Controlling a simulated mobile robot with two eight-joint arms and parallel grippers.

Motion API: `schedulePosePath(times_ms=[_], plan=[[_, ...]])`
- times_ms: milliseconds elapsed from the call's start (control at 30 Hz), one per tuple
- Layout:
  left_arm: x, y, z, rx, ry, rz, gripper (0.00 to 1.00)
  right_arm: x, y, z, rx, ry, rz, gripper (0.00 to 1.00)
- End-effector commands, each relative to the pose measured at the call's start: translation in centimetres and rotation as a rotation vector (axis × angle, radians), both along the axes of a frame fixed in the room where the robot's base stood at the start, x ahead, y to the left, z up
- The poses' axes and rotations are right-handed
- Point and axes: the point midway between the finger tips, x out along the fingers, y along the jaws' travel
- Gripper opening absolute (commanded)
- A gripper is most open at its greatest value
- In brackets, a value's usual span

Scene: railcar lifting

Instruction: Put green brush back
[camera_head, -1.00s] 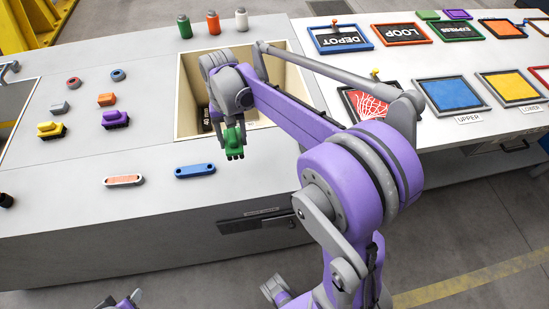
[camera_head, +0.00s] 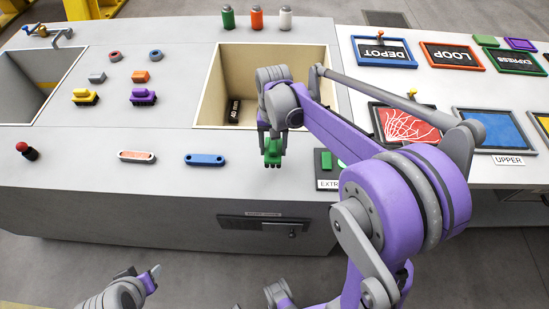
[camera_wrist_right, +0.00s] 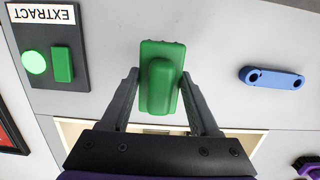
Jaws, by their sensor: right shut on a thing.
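The green brush (camera_head: 273,152) is held in my right gripper (camera_head: 270,135), over the counter in front of the open bin. In the right wrist view the brush (camera_wrist_right: 160,75) sits between both fingers (camera_wrist_right: 160,95), its block pointing away from the palm. I cannot tell its exact height above the counter. A yellow brush (camera_head: 86,97) and a purple brush (camera_head: 143,97) stand side by side on the left of the counter. Part of my left gripper (camera_head: 140,272) shows low at the left, away from the counter; its jaw state is unclear.
The bin (camera_head: 210,105) is behind the brush. The EXTRACT panel (camera_wrist_right: 50,50) with green buttons lies beside the brush. A blue bar (camera_head: 205,159) and a white-and-orange bar (camera_head: 137,156) lie to the left. A sink (camera_head: 25,95) is far left; framed trays (camera_head: 385,65) are right.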

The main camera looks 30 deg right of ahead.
Motion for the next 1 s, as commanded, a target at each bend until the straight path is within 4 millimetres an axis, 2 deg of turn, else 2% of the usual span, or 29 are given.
schedulePosePath(times_ms=[400, 800, 833, 967, 1000], plan=[[-0.1, 0.0, -0.4, 0.0, 0.002, 0.0, 0.5, 0.0, 0.0, -4.8, 0.0, 0.0, 0.0, 0.01], [-0.2, 0.0, -0.8, 0.0, 0.003, 0.0, 0.5, 0.0, 0.0, -5.4, 0.0, 0.0, 0.0, 0.01], [-0.2, 0.0, -0.7, 0.0, 0.003, 0.0, 0.5, 0.0, 0.0, -5.3, 0.0, 0.0, 0.0, 0.65], [-0.1, 0.0, -0.7, 0.0, 0.003, 0.0, 0.5, 0.0, 0.0, -5.3, 0.0, 0.0, 0.0, 0.89], [-0.1, 0.0, -0.7, 0.0, 0.003, 0.0, 0.5, 0.0, 0.0, -5.3, 0.0, 0.0, 0.0, 0.92]])
